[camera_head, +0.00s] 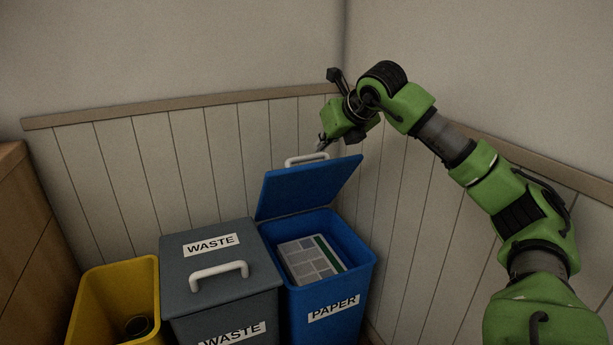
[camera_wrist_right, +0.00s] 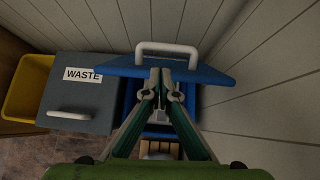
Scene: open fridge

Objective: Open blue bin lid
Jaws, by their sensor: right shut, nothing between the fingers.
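The blue bin (camera_head: 327,298) is labelled PAPER and stands at the right end of a row of bins. Its blue lid (camera_head: 310,188) is raised and tilted up at the back, with a white handle (camera_head: 307,159) on its outer side. Papers (camera_head: 311,259) show inside the bin. My right gripper (camera_head: 322,144) is at the lid's upper edge, partly hidden behind it in the head view. In the right wrist view the shut, empty fingers (camera_wrist_right: 160,75) are at the lid's near edge (camera_wrist_right: 200,76), below the handle; I cannot tell whether they touch it. My left gripper is not in view.
A grey WASTE bin (camera_head: 217,307) with its lid closed stands left of the blue bin. An open yellow bin (camera_head: 117,295) is further left, beside a wooden cabinet (camera_head: 32,240). Panelled walls (camera_head: 230,150) close in behind and on the right.

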